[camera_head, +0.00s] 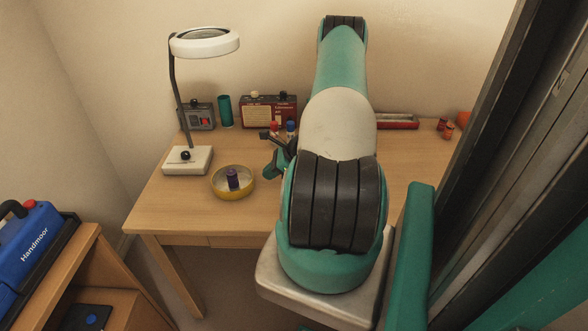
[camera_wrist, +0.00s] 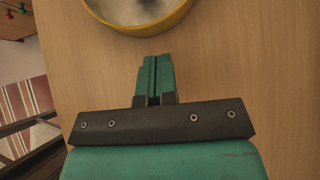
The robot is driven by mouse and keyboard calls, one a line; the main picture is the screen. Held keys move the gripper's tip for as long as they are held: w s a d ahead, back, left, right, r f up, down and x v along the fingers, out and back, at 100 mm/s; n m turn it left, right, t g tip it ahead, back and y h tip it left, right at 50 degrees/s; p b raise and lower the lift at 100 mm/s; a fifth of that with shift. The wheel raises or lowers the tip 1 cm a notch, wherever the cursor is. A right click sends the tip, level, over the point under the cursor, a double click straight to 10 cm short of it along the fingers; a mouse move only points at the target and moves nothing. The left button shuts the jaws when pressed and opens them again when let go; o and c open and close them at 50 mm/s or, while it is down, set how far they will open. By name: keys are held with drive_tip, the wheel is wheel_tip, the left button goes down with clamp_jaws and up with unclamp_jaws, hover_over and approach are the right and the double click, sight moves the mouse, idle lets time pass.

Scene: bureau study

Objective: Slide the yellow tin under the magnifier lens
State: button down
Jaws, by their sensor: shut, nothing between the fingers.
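The yellow tin (camera_head: 235,195) is a round, shallow, open dish on the desk, with a small purple object (camera_head: 233,178) standing inside it. The magnifier lens (camera_head: 205,42) is a white ring on a dark stand, high above the desk, behind and left of the tin. Its pale base (camera_head: 188,161) rests left of the tin. My gripper (camera_head: 270,170) is low over the desk, just right of the tin, partly hidden by my arm. In the wrist view my gripper (camera_wrist: 154,60) is shut and empty, its tips close to the tin's rim (camera_wrist: 145,30); contact is unclear.
A grey device (camera_head: 198,116), a teal cylinder (camera_head: 225,111) and a dark red box (camera_head: 268,111) stand along the back. A red tray (camera_head: 397,122) and small orange items (camera_head: 446,130) are at the right. The desk (camera_head: 180,215) is clear in front of the tin.

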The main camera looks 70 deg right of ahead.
drive_tip(key=b+v, duration=0.1)
drive_tip(key=v, duration=0.9)
drive_tip(key=shift+s, duration=0.3)
